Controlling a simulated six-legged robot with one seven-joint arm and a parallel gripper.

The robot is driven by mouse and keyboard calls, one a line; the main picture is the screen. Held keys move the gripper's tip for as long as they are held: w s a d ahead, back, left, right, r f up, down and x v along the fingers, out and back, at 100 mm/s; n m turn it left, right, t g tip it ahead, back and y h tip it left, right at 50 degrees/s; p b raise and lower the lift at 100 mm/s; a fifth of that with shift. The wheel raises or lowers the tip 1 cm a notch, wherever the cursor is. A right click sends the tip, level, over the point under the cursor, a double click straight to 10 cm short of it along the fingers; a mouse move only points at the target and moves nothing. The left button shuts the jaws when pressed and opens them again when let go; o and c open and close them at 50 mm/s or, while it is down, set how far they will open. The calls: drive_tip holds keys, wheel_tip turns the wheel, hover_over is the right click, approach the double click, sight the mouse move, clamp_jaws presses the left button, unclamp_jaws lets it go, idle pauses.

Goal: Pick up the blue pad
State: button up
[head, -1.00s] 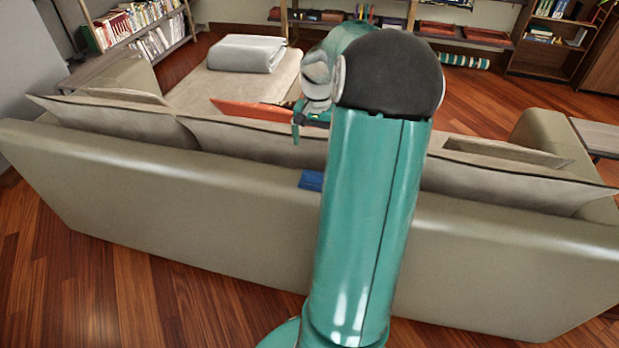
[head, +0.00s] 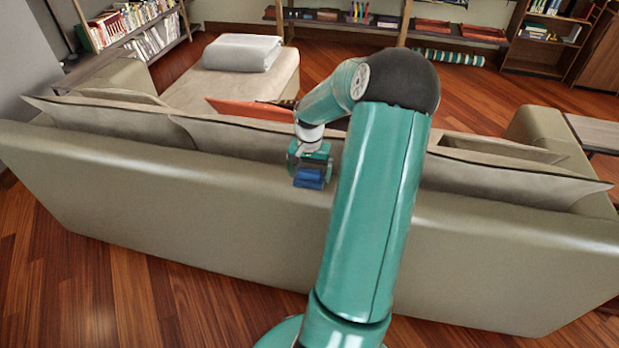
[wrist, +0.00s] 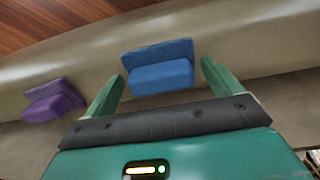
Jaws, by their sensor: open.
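The blue pad (head: 308,179) rests on the top edge of the sofa's backrest, left of my arm in the head view. In the wrist view the blue pad (wrist: 160,70) is a folded, L-shaped block lying between and slightly beyond my fingertips. My gripper (wrist: 160,78) is open, with one green finger on each side of the pad and a visible gap on both sides. In the head view my gripper (head: 310,165) is right at the pad, partly covering it. I cannot tell the exact height between them.
A purple pad (wrist: 52,100) sits on the same sofa back, left in the wrist view. The beige sofa (head: 180,205) spans the head view. An orange cushion (head: 250,110) and a folded grey blanket (head: 242,52) lie beyond. Wooden floor is open in front.

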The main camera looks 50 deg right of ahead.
drive_tip(key=c, duration=0.7)
drive_tip(key=shift+r, duration=0.1)
drive_tip(key=shift+r, duration=0.55)
drive_tip(key=s+r, duration=0.4)
drive_tip(key=s+a+r, duration=0.1)
drive_tip(key=s+r, duration=0.3)
drive_tip(key=s, duration=0.1)
drive_tip(key=s+r, duration=0.3)
drive_tip(key=s, duration=0.1)
drive_tip(key=shift+s+a+r, duration=0.3)
drive_tip(key=shift+s+r, duration=0.1)
